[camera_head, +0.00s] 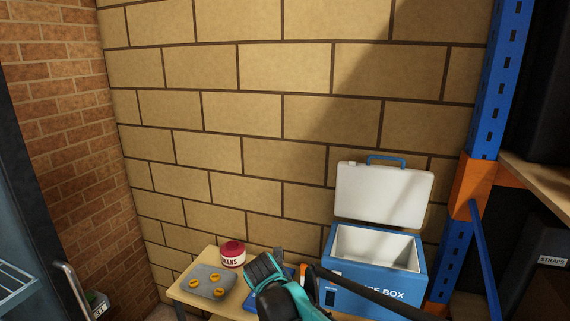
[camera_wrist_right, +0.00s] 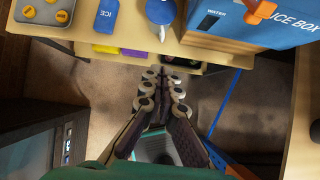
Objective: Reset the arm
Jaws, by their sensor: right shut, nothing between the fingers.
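My right gripper (camera_wrist_right: 163,75) shows in the right wrist view. Its fingers are together with nothing between them, in front of and apart from the wooden table (camera_wrist_right: 120,40). In the head view, a teal and black part of my arm covers the middle of the table front; I cannot make out the fingertips there. My left gripper is in neither view.
An open blue ice box (camera_head: 375,276) stands on the table, lid up. Left are a red tin (camera_head: 232,255) and a grey tray (camera_head: 215,273) with yellow pieces. The wrist view shows a blue ice pack (camera_wrist_right: 106,17). A blue rack post (camera_head: 487,110) stands right.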

